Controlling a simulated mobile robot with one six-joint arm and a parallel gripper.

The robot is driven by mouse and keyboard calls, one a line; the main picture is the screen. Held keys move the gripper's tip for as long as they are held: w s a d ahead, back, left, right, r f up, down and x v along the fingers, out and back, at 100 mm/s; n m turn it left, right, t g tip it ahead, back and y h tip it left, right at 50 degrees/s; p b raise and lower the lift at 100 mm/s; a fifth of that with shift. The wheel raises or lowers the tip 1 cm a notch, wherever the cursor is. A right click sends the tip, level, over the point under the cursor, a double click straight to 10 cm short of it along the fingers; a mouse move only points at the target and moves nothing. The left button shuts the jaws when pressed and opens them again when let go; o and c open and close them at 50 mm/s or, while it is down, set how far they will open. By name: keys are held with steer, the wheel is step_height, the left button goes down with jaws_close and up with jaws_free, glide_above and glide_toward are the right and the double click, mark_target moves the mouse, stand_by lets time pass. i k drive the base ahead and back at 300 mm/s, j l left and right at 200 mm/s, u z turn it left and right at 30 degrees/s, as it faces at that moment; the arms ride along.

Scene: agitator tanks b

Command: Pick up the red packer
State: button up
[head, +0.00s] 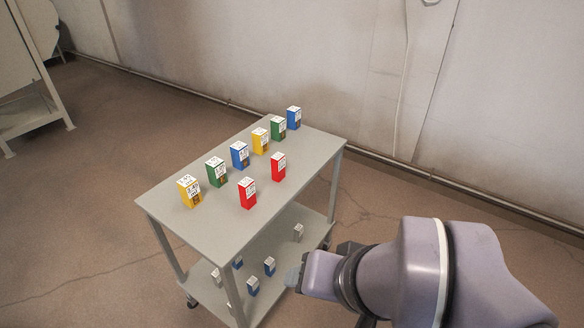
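Two red packers stand upright on the top shelf of a grey cart. One red packer (247,194) is near the shelf's front edge. The other red packer (278,167) stands farther back and to the right. Both are red boxes with white labels and white tops. My gripper (292,279) is at the lower right of the cart, in front of it and apart from the red packers. Its fingers are small and partly hidden by my arm, so I cannot tell whether it is open or shut.
The cart (222,230) also bears yellow (189,191), green (216,172) and blue (240,155) boxes in a row behind the red ones. Its lower shelf holds several blue and grey boxes. A wall (300,60) stands behind. Floor (80,240) is clear at left.

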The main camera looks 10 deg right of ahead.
mark_target(277, 162)
steer(key=i+l+u, duration=0.4)
steer(key=i+l, duration=0.2)
steer(key=i, duration=0.2)
steer(key=i+l+u, duration=0.45)
steer(key=i+l, duration=0.25)
steer(key=l, duration=0.15)
